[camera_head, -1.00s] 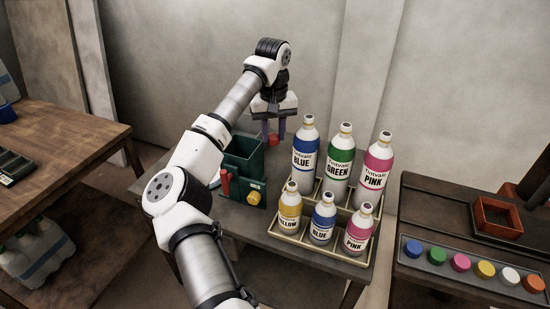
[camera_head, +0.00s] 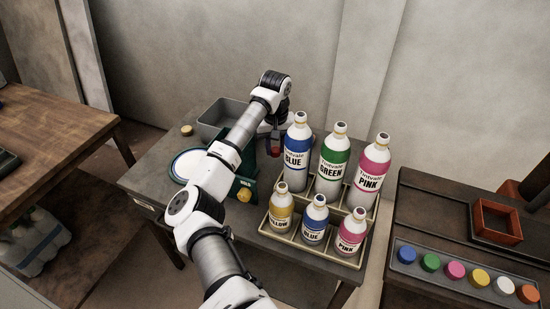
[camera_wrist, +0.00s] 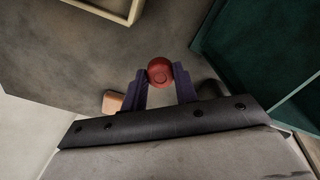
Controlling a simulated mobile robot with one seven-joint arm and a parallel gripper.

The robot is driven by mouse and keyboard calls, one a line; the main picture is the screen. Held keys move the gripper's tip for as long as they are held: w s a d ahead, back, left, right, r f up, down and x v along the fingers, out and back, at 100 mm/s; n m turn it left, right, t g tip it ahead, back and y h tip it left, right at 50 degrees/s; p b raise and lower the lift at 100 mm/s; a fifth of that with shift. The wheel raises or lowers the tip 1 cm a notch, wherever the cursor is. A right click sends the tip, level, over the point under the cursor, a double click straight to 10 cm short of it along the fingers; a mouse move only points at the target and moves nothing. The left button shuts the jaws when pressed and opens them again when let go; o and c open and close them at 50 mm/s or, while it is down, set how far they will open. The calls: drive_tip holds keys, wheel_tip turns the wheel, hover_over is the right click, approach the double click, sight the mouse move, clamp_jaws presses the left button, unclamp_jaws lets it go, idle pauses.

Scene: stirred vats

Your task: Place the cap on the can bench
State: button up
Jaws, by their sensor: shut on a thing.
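My gripper (camera_wrist: 160,80) is shut on a small round red cap (camera_wrist: 160,71), pinched between its dark fingertips in the wrist view.
A green box (camera_head: 245,184) with a yellow knob (camera_head: 244,194) stands close by, partly behind my arm. A rack (camera_head: 280,231) holds several labelled bottles on the right. Another bench holds coloured caps.

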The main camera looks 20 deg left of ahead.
sight(276, 170)
drive_tip(key=shift+f+p, duration=0.65)
drive_tip(key=shift+f, duration=2.8)
drive_tip(key=shift+f, duration=0.15)
drive_tip(key=o, duration=0.9)
drive_tip(key=shift+o, duration=0.2)
